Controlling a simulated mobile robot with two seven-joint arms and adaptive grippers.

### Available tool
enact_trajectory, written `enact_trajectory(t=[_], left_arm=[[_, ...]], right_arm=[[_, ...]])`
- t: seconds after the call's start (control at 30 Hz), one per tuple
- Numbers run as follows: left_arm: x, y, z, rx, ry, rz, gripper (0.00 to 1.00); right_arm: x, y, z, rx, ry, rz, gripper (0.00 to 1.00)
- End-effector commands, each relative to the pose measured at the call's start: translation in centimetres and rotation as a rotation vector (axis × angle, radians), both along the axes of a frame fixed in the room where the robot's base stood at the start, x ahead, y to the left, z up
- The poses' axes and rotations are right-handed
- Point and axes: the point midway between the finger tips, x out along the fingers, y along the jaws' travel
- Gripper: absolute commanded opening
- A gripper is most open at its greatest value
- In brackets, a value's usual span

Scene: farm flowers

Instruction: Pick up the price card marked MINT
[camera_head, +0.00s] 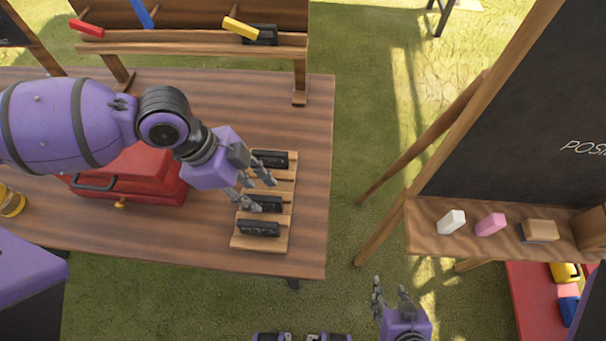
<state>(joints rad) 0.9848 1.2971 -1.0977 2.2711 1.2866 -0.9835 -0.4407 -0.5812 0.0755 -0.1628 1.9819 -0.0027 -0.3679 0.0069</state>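Three small dark cards lie in a slatted wooden rack (262,244) at the table's right side: a far card (273,158), a middle card (268,204) and a near card (259,229). Their lettering is too small to read, so I cannot tell which is marked MINT. My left gripper (261,196) is open over the rack, its fingers spread between the far and middle cards; it partly covers both. I cannot tell whether it touches anything. My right gripper (391,287) is open and empty, over the grass right of the table.
A red toolbox (135,170) stands on the wooden table (305,130), under my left arm. A raised shelf (190,42) with coloured-handled items is at the back. A blackboard easel (430,225) with erasers on its ledge stands right. Grass is clear between.

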Motion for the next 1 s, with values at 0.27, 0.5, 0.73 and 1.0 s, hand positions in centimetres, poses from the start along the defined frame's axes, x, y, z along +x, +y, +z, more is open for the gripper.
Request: enact_trajectory(t=[0.27,0.5,0.73,1.0], left_arm=[[-0.2,-1.0,-2.6,-0.001,0.001,0.002,0.34],[-0.2,-1.0,-2.6,0.0,0.0,0.002,0.28],[-0.2,-1.0,-2.6,0.0,0.0,0.002,0.0],[-0.1,-1.0,-2.6,0.0,-0.001,0.001,0.0]], right_arm=[[0.0,-0.1,0.1,-0.003,-0.001,0.002,0.4],[0.0,-0.2,0.1,-0.005,-0.001,0.005,0.4],[0.0,-0.3,0.1,-0.005,-0.001,0.005,0.4],[0.1,-0.3,0.1,-0.005,-0.002,0.005,0.4]])
